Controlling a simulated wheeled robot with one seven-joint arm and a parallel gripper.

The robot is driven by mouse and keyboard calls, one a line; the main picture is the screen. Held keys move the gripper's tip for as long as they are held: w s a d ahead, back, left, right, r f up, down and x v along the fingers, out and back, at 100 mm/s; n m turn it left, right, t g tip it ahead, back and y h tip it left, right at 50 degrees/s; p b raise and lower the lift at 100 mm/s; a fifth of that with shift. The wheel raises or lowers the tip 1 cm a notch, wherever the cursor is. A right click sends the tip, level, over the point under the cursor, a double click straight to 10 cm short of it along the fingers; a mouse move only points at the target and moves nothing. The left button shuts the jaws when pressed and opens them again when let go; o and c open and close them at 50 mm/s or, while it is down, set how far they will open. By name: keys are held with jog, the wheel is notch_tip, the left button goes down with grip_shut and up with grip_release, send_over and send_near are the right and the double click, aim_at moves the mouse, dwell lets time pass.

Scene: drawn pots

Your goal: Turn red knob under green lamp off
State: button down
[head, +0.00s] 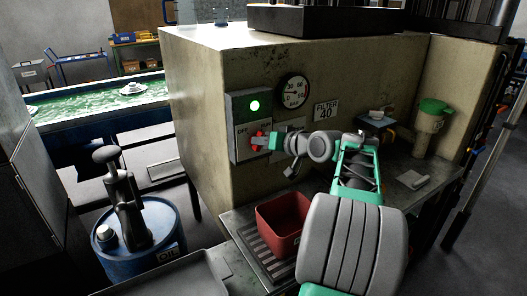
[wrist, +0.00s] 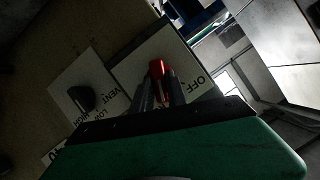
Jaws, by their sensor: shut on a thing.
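The red knob (head: 258,134) sits on a grey control box (head: 236,108) fixed to the side of a large beige machine. The green lamp (head: 254,106) above it is lit. An OFF label shows to the left of the knob in the head view. My gripper (head: 264,142) is at the box, its fingers shut on the red knob. In the wrist view the red knob (wrist: 156,68) stands between the two fingertips. The lamp is not visible in the wrist view. The fingers hide part of the knob, so its exact setting is hard to tell.
A black vent knob (wrist: 82,98) is beside the box. A round gauge (head: 293,92) and a FILTER 40 sign (head: 326,110) are on the machine wall. A red bin (head: 282,224) stands on the bench below my arm. A blue oil drum (head: 142,236) stands at left.

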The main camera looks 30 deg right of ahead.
jog(key=n+h+b, duration=0.2)
jog(key=n+b, duration=0.1)
jog(key=b, duration=0.4)
jog(key=n+h+b, duration=0.2)
jog(key=n+b, duration=0.1)
jog(key=b, duration=0.4)
jog(key=a+n+h+b, duration=0.1)
jog(key=n+h+b, duration=0.1)
jog(key=b, duration=0.5)
jog(key=shift+a+f+n+b, duration=0.1)
jog(key=shift+f+n+b, duration=0.05)
jog(key=shift+n+b, duration=0.25)
jog(key=c, duration=1.3)
grip_release()
jog(key=shift+w, duration=0.1)
jog(key=v, duration=0.7)
jog(key=shift+s+a+r, duration=0.1)
jog(key=shift+s+r, duration=0.1)
jog(key=shift+s, duration=0.15)
